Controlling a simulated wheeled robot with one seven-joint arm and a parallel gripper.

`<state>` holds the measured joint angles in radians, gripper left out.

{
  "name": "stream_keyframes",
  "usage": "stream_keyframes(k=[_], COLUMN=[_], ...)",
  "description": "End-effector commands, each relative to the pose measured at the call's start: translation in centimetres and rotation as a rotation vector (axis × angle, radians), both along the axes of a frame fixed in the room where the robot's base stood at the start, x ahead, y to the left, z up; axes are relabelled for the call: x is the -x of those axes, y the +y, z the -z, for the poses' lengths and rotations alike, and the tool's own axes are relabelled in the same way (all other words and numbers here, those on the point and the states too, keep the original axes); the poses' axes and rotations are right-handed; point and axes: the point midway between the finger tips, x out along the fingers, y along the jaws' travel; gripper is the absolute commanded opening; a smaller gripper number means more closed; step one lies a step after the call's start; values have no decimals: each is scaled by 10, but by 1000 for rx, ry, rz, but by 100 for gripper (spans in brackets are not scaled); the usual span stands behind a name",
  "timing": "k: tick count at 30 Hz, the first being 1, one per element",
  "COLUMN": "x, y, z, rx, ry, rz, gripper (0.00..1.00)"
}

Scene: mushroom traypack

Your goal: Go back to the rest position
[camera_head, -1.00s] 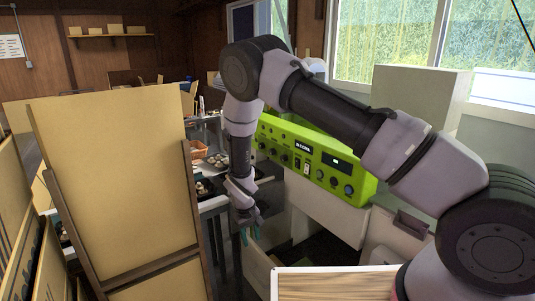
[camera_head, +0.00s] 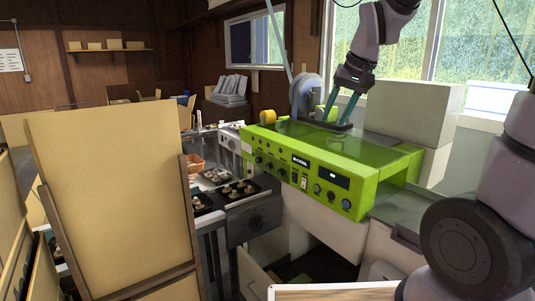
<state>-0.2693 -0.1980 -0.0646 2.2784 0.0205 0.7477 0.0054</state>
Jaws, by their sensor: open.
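My gripper (camera_head: 340,112) is at the upper right of the head view, raised in front of the window. Its two teal fingers point down and stand apart, with nothing seen between them. In the picture the fingertips overlap the top of the green machine; I cannot tell how far above it they are. Part of my arm runs out of the top of the frame, and my lower arm links show at the right edge.
The green machine (camera_head: 330,187) has knobs and a display. Black trays (camera_head: 233,194) with mushrooms lie on the table to its left, near an orange basket (camera_head: 193,161). A tan board (camera_head: 115,190) blocks the left foreground. A beige box (camera_head: 410,110) stands behind the machine.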

Motion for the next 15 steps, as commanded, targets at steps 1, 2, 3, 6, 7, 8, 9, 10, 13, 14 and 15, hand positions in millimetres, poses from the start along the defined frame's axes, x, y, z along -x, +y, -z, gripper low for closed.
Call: stream_keyframes(k=[1,2,3,6,7,8,9,10,13,14,15], x=[16,26,39,72,81,90,100,108,127,130,135], y=[-14,-20,-29,-47,-51,-55,-60,-62,-68,-70,-71], z=[-15,-22,-30,-45,-49,-51,-54,-55,-58,-58,-59], rx=[-15,-21,-29,-44,-48,-51,-54,-56,-60,-60,-61], ry=[-28,-40,-57,-96,-109,-118,-131,-140,-164,-168,-174], rz=[31,46,67,117,132,144,162,172,201,207,213], gripper=[45,45,45,45,45,45,45,45,45,45,45])
